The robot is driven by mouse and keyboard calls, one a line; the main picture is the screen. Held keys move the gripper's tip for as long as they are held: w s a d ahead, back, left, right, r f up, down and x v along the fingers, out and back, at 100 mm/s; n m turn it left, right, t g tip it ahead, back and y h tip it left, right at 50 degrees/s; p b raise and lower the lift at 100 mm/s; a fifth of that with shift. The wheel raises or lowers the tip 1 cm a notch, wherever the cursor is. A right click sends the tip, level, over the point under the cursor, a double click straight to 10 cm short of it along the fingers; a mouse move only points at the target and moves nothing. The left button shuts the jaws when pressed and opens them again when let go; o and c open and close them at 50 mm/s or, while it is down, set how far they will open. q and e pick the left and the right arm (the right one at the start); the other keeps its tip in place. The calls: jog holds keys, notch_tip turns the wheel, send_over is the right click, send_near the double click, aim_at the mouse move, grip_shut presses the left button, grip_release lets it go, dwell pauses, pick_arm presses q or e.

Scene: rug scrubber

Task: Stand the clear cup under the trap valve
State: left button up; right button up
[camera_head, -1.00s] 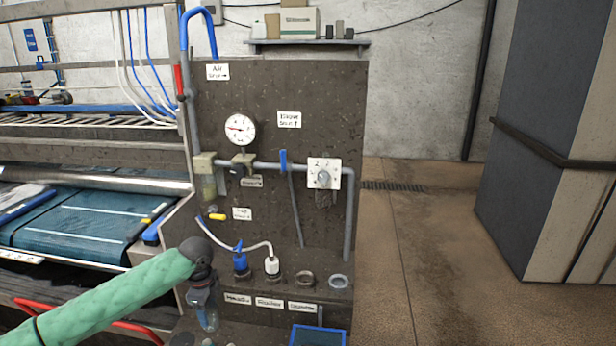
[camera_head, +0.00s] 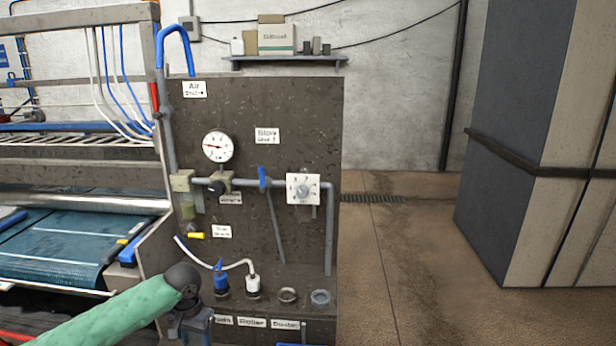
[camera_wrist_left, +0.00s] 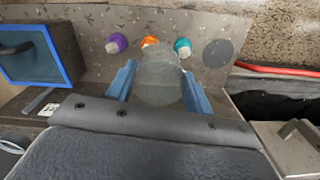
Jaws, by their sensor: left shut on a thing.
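My left gripper (camera_head: 196,332) is low at the left front of the dark panel, cut by the bottom edge of the head view. In the left wrist view its blue fingers (camera_wrist_left: 158,88) are shut on the clear cup (camera_wrist_left: 158,75), which looks greyish and see-through. I cannot make out the cup in the head view now. The trap valve has a yellow lever (camera_head: 196,236) below a clear trap bowl (camera_head: 188,208) on the panel's left side, above my gripper and apart from it. My right gripper is in neither view.
A ledge below the trap holds blue (camera_head: 221,282) and white (camera_head: 253,284) hose fittings and two ring sockets (camera_head: 288,296). Purple (camera_wrist_left: 116,43), orange and teal caps and a blue-edged bin (camera_wrist_left: 40,52) show in the wrist view. The conveyor (camera_head: 60,248) is left; open floor lies right.

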pick_arm(q)
jog(key=s+d+r+n, duration=0.1)
jog(key=s+d+n, duration=0.1)
jog(key=s+d, duration=0.4)
jog(key=shift+s+d+n, duration=0.2)
jog(key=shift+d+n, duration=0.2)
jog(key=shift+d, duration=0.85)
